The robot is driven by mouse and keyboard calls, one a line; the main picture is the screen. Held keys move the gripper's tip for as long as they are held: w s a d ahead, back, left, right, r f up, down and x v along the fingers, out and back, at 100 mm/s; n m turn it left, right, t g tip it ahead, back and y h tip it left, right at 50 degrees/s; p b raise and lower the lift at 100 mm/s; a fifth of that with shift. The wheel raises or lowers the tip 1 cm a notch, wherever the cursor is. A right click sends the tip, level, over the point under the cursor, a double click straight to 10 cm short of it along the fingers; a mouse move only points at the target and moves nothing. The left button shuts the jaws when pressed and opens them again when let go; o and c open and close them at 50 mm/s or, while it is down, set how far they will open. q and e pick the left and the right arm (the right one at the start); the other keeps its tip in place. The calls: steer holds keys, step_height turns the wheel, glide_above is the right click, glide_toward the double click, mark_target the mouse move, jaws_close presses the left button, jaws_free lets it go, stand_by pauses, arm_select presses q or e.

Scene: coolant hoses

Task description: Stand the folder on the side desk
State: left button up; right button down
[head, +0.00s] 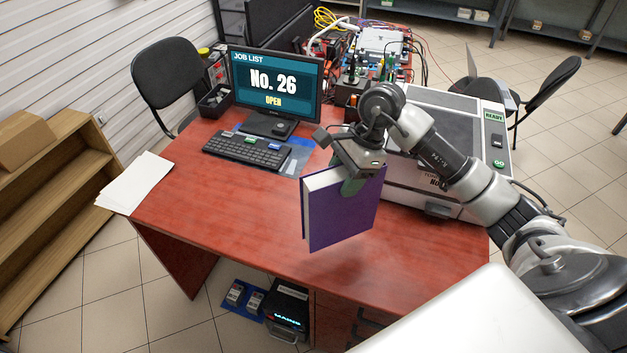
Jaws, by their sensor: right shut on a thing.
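A purple folder (345,218) with pale page edges hangs upright from my right gripper (352,184) in the head view. The gripper is shut on its top edge, with a green fingertip pad showing against the cover. The folder is over the front part of the red-brown desk (230,225). A shadow lies by its lower edge, and I cannot tell whether it touches the desk top. My left gripper is not in view.
On the desk are a monitor (275,85) reading "No. 26 OPEN", a keyboard (247,150), white papers (134,183) at the left corner and a large grey-white machine (440,185) at right. A wooden shelf (55,205) stands at left. The desk's front left is clear.

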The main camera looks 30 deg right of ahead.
steer(key=w+a+f+p, duration=0.3)
steer(key=w+f, duration=0.3)
steer(key=f, duration=0.2)
steer(key=shift+w+a+f+p, duration=0.15)
steer(key=shift+w+a+p, duration=0.05)
steer(key=shift+p, duration=0.15)
steer(key=shift+f, duration=0.15)
steer(key=c, duration=0.5)
jaws_free()
